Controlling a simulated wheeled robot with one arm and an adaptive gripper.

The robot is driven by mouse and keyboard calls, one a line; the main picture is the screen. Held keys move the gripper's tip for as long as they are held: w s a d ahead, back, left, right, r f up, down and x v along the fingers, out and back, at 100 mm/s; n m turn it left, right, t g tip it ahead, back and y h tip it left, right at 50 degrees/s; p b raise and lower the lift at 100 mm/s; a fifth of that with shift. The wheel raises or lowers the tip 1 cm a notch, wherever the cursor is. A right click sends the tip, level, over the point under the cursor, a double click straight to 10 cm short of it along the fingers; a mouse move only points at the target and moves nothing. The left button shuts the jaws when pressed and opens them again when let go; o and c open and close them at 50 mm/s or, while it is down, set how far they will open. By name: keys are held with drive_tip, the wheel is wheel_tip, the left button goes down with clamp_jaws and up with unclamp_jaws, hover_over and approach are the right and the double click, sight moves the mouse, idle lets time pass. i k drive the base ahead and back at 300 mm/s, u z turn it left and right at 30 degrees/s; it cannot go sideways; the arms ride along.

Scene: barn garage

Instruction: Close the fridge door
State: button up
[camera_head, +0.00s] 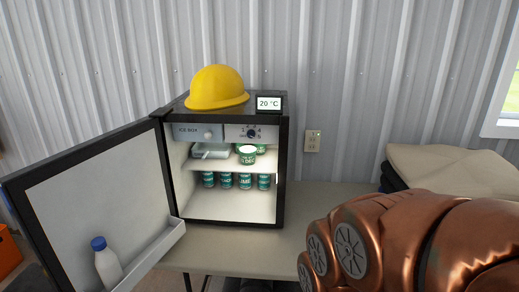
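A small black fridge (282,165) stands on a table against the wall. Its door (95,195) is wide open and swung out to the left, with the white inner side facing me. A white bottle with a blue cap (108,262) stands in the door shelf. Inside the fridge, green cans (226,181) stand in a row on a lower level, with more items on the shelf above. My copper-coloured arm fills the lower right, apart from the door. My gripper is not visible.
A yellow hard hat (216,87) and a small 20 °C display (269,104) are on top of the fridge. The table (310,205) is clear just right of the fridge. A beige folded item (450,170) lies at the right, and an orange object (8,252) is at the far left.

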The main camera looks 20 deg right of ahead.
sight(115, 186)
drive_tip(key=u, duration=0.05)
drive_tip(key=k, duration=0.6)
drive_tip(key=u, duration=1.85)
drive_tip(key=i, duration=0.5)
drive_tip(key=z, duration=0.05)
